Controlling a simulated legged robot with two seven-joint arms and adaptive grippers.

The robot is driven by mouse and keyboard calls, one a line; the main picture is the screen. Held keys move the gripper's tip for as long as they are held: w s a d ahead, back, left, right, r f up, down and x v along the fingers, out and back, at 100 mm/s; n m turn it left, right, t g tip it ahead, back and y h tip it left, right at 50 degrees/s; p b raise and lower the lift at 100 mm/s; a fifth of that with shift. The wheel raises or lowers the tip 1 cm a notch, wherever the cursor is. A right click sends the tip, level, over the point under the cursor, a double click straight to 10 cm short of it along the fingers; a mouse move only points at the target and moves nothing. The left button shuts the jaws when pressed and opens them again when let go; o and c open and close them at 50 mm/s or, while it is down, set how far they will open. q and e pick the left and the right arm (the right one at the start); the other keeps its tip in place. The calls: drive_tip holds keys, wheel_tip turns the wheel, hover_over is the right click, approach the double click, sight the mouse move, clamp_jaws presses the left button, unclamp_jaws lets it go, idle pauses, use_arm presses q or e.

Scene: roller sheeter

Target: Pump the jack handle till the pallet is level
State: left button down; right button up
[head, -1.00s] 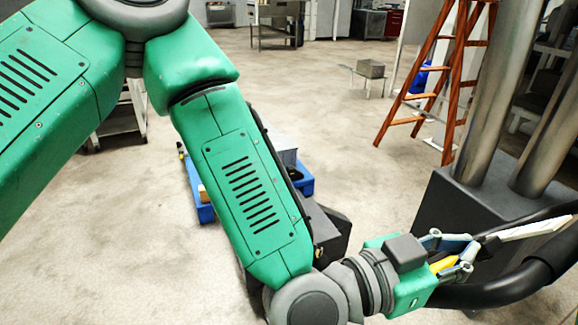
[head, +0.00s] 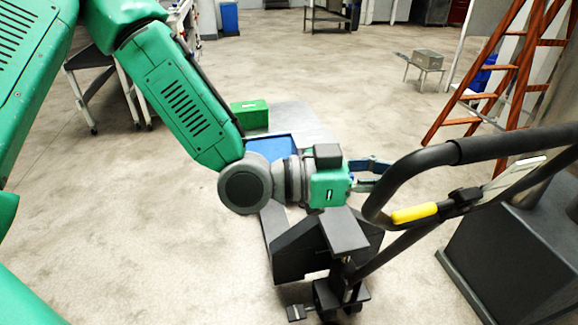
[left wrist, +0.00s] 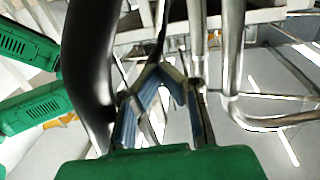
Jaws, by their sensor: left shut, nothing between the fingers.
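The pallet jack's black looped handle (head: 440,160) rises at the right of the head view, with a yellow lever (head: 413,214) on its inner side. The jack's dark body (head: 310,245) stands below it. The blue pallet (head: 270,148) is partly hidden behind my left arm; I cannot tell whether it is level. My left gripper (head: 378,172) is shut and empty, close to the left bend of the handle loop. In the left wrist view the fingers (left wrist: 165,72) come together beside the thick black handle tube (left wrist: 88,65). My right gripper is not in view.
A green box (head: 250,113) and a grey sheet (head: 305,122) are at the pallet. A dark machine base (head: 520,260) stands close at right. An orange ladder (head: 510,80) is behind it. Open floor lies at left and behind.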

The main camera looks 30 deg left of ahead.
use_arm(q)
drive_tip(key=w+a+r+p, duration=0.2)
drive_tip(key=w+a+p, duration=0.1)
drive_tip(key=w+a, duration=0.5)
drive_tip(key=w+a+r+p, duration=0.2)
drive_tip(key=w+a+p, duration=0.1)
drive_tip(key=w+a, duration=0.6)
drive_tip(key=shift+w+a+r, duration=0.25)
drive_tip(key=shift+a, duration=1)
drive_tip(key=shift+d, duration=0.1)
drive_tip(key=s+d, duration=0.2)
drive_tip(key=s+d+p, duration=0.1)
drive_tip(key=s, duration=0.1)
drive_tip(key=shift+s+d+r, duration=0.1)
drive_tip(key=shift+s+d, duration=0.05)
drive_tip(key=shift+d, duration=0.25)
